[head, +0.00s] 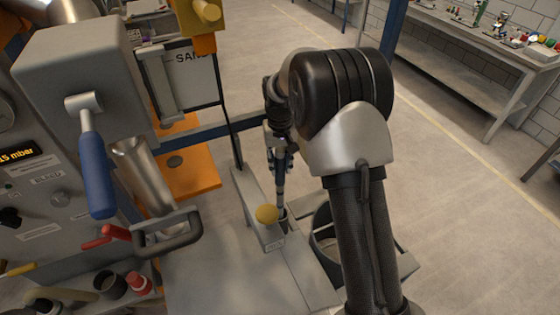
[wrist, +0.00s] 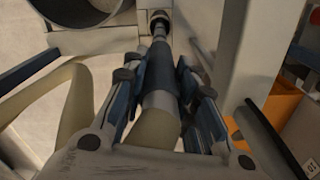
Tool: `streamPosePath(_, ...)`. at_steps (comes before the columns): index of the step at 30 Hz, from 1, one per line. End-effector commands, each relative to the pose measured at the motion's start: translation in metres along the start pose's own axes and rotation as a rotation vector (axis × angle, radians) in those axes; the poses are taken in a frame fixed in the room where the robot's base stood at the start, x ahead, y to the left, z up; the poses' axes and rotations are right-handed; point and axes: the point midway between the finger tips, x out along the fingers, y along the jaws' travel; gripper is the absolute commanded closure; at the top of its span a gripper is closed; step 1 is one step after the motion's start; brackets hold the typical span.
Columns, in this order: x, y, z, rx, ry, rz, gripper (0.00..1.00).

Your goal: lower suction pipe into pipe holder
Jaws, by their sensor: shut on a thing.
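My gripper (wrist: 160,95) is shut on the suction pipe (wrist: 160,60), around its dark blue sleeve in the wrist view. The slim grey pipe points away from the wrist, and its far end meets a dark ring. In the head view my gripper (head: 280,158) is above the grey platform and the pipe (head: 281,190) hangs about upright below it. I cannot tell how far the end is inside the holder.
A beige hose (wrist: 75,110) curves at the left of the wrist view. A round dark bucket (head: 325,240) stands right of the holder. A grey upright post (wrist: 255,70) is close on the right in the wrist view. A control cabinet with a blue-handled lever (head: 95,170) stands at left.

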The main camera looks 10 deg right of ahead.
Motion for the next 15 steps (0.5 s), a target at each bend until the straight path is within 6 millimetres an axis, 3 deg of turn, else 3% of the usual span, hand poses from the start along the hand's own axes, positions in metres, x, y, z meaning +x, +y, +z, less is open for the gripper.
streamPosePath(10, 0.0005, 0.0, -0.0005, 0.0, 0.002, 0.0, 1.0)
streamPosePath(11, 0.0005, 0.0, -0.0006, 0.0, 0.002, 0.0, 0.72)
streamPosePath(15, 0.0006, -0.0001, -0.0005, 0.0, 0.002, 0.0, 0.63)
